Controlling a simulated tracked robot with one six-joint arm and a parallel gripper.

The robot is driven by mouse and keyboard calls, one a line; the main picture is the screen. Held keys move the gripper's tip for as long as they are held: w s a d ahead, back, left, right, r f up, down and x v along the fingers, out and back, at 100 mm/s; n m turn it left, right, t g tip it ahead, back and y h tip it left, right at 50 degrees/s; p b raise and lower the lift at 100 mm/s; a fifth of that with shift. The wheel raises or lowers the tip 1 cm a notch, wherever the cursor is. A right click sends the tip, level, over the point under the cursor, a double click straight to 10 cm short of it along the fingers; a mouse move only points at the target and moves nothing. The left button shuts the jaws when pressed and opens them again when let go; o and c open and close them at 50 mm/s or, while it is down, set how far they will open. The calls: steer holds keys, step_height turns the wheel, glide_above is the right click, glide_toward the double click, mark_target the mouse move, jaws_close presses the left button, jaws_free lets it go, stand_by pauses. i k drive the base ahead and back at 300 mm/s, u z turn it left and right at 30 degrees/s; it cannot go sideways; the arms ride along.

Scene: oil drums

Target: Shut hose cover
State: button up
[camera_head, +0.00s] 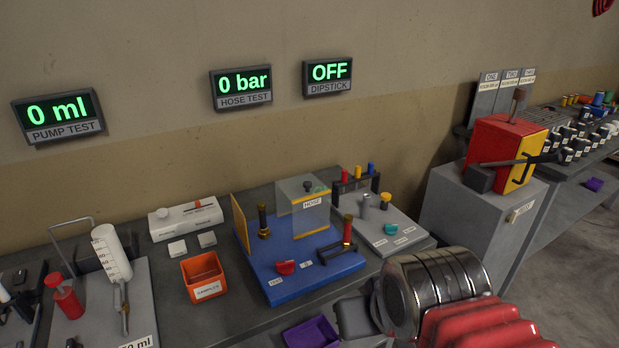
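The hose test station has a blue base (290,282) on the bench. A yellow panel (240,222) stands upright at the base's left edge, apart from the box; I cannot tell which of the two is the cover. A dark post with a brass foot (263,222) stands between them. A red knob (285,267) sits at the front. My arm shows at lower right; a dark grey part of my gripper (355,317) is front-right of the base, its fingers unclear.
The display above reads 0 bar (243,83). An orange tray (205,278) is left of the base, and a purple tray (310,333) is in front. A grey plate with a teal knob (390,229) is to the right. A red and yellow box (503,150) stands farther right.

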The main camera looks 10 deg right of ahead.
mark_target(307, 184)
steer(key=u, duration=0.05)
steer(key=i, duration=1)
steer(key=z, duration=0.05)
